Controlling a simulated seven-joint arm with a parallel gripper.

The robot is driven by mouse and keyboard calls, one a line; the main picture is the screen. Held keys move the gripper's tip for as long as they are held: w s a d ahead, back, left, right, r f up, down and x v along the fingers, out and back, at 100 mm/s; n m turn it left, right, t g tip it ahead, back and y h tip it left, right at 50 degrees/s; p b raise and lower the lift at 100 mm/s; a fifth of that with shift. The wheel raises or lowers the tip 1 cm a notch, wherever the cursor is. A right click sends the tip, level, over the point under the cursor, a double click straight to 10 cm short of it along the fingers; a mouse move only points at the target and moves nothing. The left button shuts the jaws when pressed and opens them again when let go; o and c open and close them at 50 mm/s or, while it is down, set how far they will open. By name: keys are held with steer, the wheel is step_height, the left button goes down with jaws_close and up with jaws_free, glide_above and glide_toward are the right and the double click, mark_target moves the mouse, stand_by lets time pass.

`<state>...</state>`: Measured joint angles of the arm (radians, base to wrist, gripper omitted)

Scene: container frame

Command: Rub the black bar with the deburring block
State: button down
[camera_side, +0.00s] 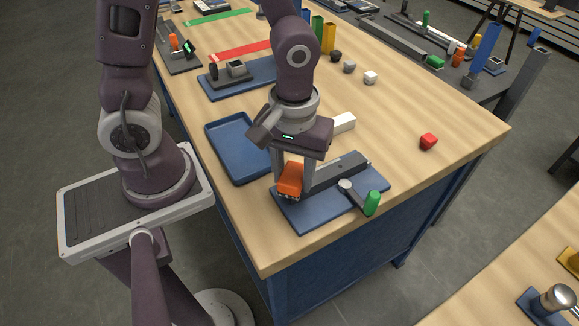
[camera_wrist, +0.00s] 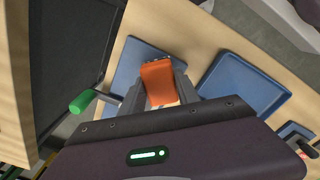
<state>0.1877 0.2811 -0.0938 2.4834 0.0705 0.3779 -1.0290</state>
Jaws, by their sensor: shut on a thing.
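The deburring block is orange (camera_side: 290,179) and is held between the fingers of my gripper (camera_side: 293,184), which is shut on it. It is low over the left end of the blue base plate (camera_side: 303,218). The black bar (camera_side: 341,172) lies on that plate, just right of the block. I cannot tell whether block and bar touch. A clamp with a green handle (camera_side: 372,203) stands at the plate's front right. In the wrist view the orange block (camera_wrist: 159,82) is between the fingers, and the bar is mostly hidden by my gripper.
An empty blue tray (camera_side: 236,146) lies left of the plate; it also shows in the wrist view (camera_wrist: 245,87). A white block (camera_side: 344,122) is behind my gripper. A red block (camera_side: 428,141) sits at the right, with bare tabletop around it.

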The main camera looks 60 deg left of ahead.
mark_target(289, 175)
steer(key=w, duration=0.1)
steer(key=w+f, duration=0.1)
steer(key=w, duration=0.1)
steer(key=shift+w, duration=0.15)
steer(key=shift+s+f, duration=0.1)
steer(key=shift+s, duration=1.8)
steer(key=shift+s+r, duration=0.1)
steer(key=shift+r, duration=4.15)
